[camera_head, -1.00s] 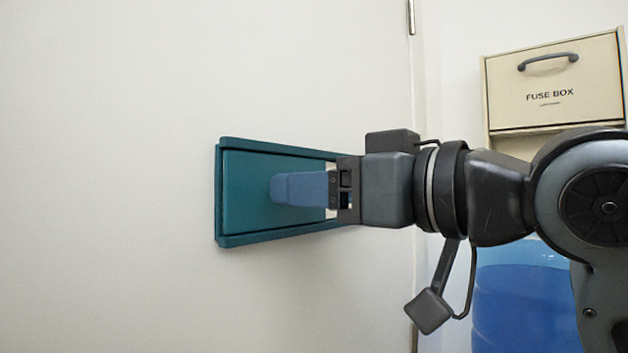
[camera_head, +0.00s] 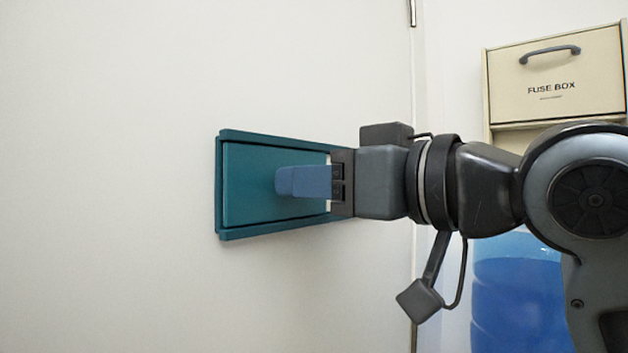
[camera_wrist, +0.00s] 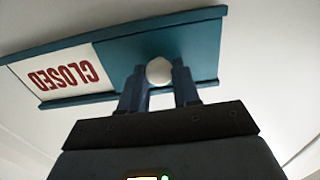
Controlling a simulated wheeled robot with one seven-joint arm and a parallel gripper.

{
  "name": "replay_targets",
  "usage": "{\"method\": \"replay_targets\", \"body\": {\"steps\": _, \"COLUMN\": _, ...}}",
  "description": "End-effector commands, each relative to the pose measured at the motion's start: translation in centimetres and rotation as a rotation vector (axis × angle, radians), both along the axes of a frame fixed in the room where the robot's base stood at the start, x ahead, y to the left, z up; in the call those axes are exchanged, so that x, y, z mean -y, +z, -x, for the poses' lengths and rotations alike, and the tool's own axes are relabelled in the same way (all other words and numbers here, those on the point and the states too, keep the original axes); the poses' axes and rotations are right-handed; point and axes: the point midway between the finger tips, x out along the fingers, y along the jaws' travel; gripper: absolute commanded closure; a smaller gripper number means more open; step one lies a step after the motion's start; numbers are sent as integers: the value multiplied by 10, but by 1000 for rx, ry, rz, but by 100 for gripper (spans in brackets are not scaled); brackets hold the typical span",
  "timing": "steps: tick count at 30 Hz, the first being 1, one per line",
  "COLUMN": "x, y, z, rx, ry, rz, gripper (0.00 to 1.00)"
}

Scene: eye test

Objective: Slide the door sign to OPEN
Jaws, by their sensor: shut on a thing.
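The door sign is a teal frame (camera_head: 218,185) on the white door. Its teal sliding panel (camera_head: 250,195) sits at the left end in the head view; a white strip shows to its right, beside my gripper. In the wrist view, red letters CLOSED (camera_wrist: 64,76) show upside down on a white field left of the panel (camera_wrist: 200,45). My gripper (camera_head: 284,181) reaches in from the right. In the wrist view its two fingers are shut on a round white knob (camera_wrist: 158,70) on the panel. The head view hides the knob and most of the sign's right part.
A cream fuse box (camera_head: 553,88) with a grey handle hangs on the wall at right. A blue translucent container (camera_head: 518,300) stands below it, partly behind my arm. The door's edge (camera_head: 413,60) runs between them and the sign. The door left of the sign is bare.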

Motion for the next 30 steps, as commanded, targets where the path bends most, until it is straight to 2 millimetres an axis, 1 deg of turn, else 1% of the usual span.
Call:
{"method": "replay_targets", "body": {"steps": 7, "x": 0, "y": 0, "z": 0, "rx": 0, "ry": 0, "rz": 0, "gripper": 100}}
{"method": "replay_targets", "body": {"steps": 11, "x": 4, "y": 0, "z": -5, "rx": -1, "ry": 0, "rz": -1, "gripper": 100}}
{"method": "replay_targets", "body": {"steps": 14, "x": 13, "y": -1, "z": -16, "rx": -3, "ry": -3, "rz": -1, "gripper": 100}}
{"method": "replay_targets", "body": {"steps": 17, "x": 26, "y": 0, "z": -32, "rx": -2, "ry": -3, "rz": -2, "gripper": 100}}
{"method": "replay_targets", "body": {"steps": 24, "x": 62, "y": -1, "z": -78, "rx": -3, "ry": -4, "rz": -3, "gripper": 100}}
{"method": "replay_targets", "body": {"steps": 30, "x": 83, "y": 0, "z": -106, "rx": -1, "ry": -1, "rz": -3, "gripper": 100}}
